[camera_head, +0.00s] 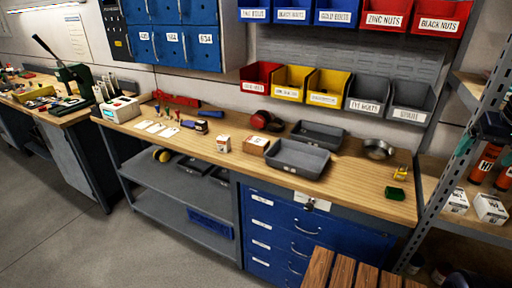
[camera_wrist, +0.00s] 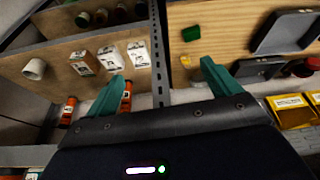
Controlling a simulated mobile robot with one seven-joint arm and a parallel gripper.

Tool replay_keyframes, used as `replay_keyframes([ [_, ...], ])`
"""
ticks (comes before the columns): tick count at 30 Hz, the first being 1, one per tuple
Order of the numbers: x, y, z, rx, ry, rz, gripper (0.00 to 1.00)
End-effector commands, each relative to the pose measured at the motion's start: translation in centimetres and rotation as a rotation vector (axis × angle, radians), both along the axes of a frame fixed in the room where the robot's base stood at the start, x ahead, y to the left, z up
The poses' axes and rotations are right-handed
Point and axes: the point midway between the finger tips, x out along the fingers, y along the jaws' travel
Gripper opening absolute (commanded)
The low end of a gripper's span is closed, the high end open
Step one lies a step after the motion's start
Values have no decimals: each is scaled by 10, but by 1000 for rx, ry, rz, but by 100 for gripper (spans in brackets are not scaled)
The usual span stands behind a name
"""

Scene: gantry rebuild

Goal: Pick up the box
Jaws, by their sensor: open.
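Several boxes are in view, and I cannot tell which one the task means. Two white labelled boxes, one (camera_head: 458,201) beside the other (camera_head: 490,209), stand on the right-hand shelf.
The wooden workbench (camera_head: 340,186) carries grey trays, one of them open (camera_head: 297,158), a green block (camera_head: 396,193) and a round metal dish (camera_head: 378,149). A perforated metal post (camera_head: 447,165) divides bench from shelf. Orange cans (camera_head: 486,164) stand near my gripper. Coloured bins hang above.

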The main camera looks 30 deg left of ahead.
Motion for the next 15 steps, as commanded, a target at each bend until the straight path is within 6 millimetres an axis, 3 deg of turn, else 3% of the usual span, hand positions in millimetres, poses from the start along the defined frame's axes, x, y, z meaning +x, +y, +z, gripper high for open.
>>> replay_keyframes([
  [6,50,45,34,-11,78,131,89],
  [15,114,110,57,-37,141,312,89],
])
